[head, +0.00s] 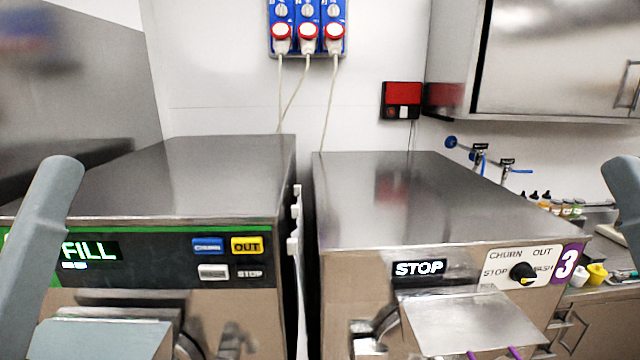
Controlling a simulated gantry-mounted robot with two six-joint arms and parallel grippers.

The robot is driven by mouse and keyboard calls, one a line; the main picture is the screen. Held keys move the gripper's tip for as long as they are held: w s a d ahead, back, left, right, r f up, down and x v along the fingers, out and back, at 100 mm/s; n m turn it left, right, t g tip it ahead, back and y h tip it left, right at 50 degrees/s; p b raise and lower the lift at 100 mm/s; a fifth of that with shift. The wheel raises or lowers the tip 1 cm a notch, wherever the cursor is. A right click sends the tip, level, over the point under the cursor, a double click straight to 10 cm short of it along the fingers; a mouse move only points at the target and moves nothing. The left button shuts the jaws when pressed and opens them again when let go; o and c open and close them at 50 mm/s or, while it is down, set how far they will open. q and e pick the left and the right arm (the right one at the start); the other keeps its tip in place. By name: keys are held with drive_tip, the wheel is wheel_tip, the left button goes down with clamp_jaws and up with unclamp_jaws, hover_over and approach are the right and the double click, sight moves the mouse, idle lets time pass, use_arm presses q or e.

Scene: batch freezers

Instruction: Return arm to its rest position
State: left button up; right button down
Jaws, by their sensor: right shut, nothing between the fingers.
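My left arm (53,235) shows as a grey link rising at the left edge, in front of the left freezer. My right arm (627,205) shows only as a grey piece at the right edge, cut off by the frame. I see no fingertips of either gripper. Neither arm visibly holds anything. Whether the arms are clear of the freezers' fronts below the picture is hidden.
The left batch freezer (200,180) reads FILL. The right batch freezer (400,200), marked 3, reads STOP; two purple bits show by its front lid (470,320). A narrow gap separates them. A steel cabinet (560,60) hangs above small bottles (556,205) at right.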

use_arm(q)
wheel_tip(320, 180, up, 19)
drive_tip(key=p, duration=1.5)
use_arm(e)
wheel_tip(320, 180, up, 19)
idle(2.9)
